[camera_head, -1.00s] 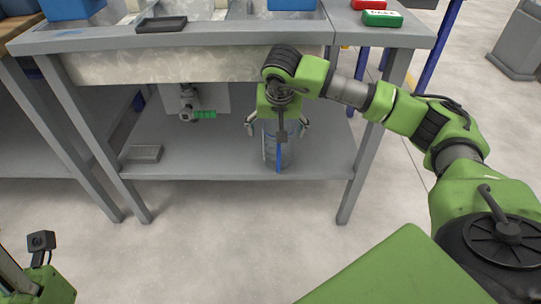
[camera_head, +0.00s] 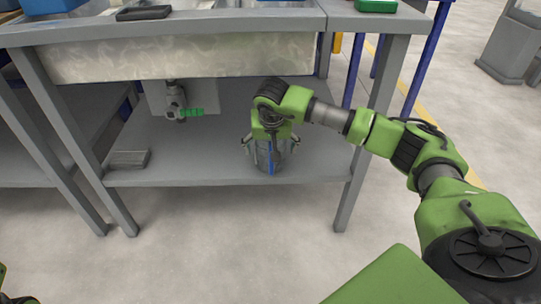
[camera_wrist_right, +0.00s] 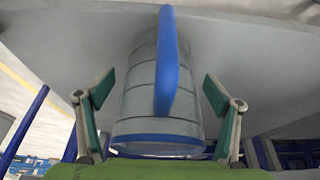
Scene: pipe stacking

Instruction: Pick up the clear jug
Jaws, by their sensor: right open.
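The clear jug (camera_head: 265,166), with a blue handle, stands on the lower shelf (camera_head: 215,172) of the workbench, near the shelf's front edge. My right gripper (camera_head: 270,143) is open above and around it, with one finger to each side. In the right wrist view the jug (camera_wrist_right: 138,105) shows its clear ringed body, blue rim and blue handle between the two spread fingers of my gripper (camera_wrist_right: 159,92). Gaps show between the fingers and the jug's sides. The gripper hides the jug's top in the head view. My left gripper is out of view.
A pipe with a green-handled valve (camera_head: 184,112) hangs under the sink left of the jug. A small grey tray (camera_head: 129,159) lies on the shelf's left. The bench top's front edge (camera_head: 200,32) overhangs the shelf. A bench leg (camera_head: 362,170) stands to the right.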

